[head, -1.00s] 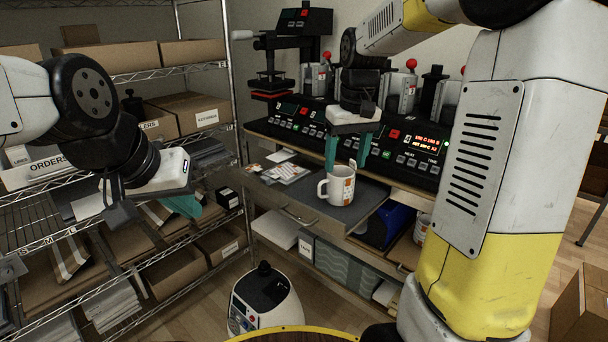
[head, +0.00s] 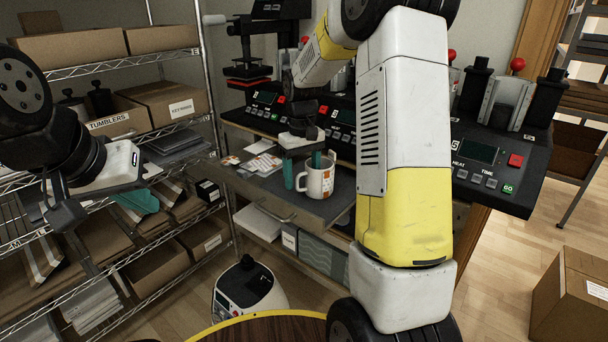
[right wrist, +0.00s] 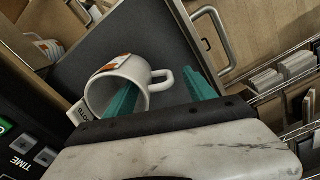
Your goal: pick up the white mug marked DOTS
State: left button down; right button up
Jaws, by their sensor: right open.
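A white mug (head: 322,183) with an orange pattern stands upright on the grey drawer board, its handle toward the left. It also shows in the right wrist view (right wrist: 120,72), tilted by the camera angle. My right gripper (head: 302,170) is open and pointed down at the mug. One teal finger reaches into the mug's opening and the other is outside, beyond the handle, so wall and handle lie between the fingers (right wrist: 165,90). A small tag (right wrist: 81,112) lies by the mug, its lettering hard to read. My left gripper (head: 135,200) is by the shelves, its opening unclear.
The drawer board (head: 262,187) holds cards and papers (head: 262,163) left of the mug. Press control boxes (head: 340,125) stand behind. A wire shelf (head: 150,130) with boxes is at left. Another mug (right wrist: 45,47) shows at the right wrist view's left edge.

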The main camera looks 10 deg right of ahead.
jog(key=shift+c, duration=0.4)
grip_shut()
jog(key=shift+r, duration=0.1)
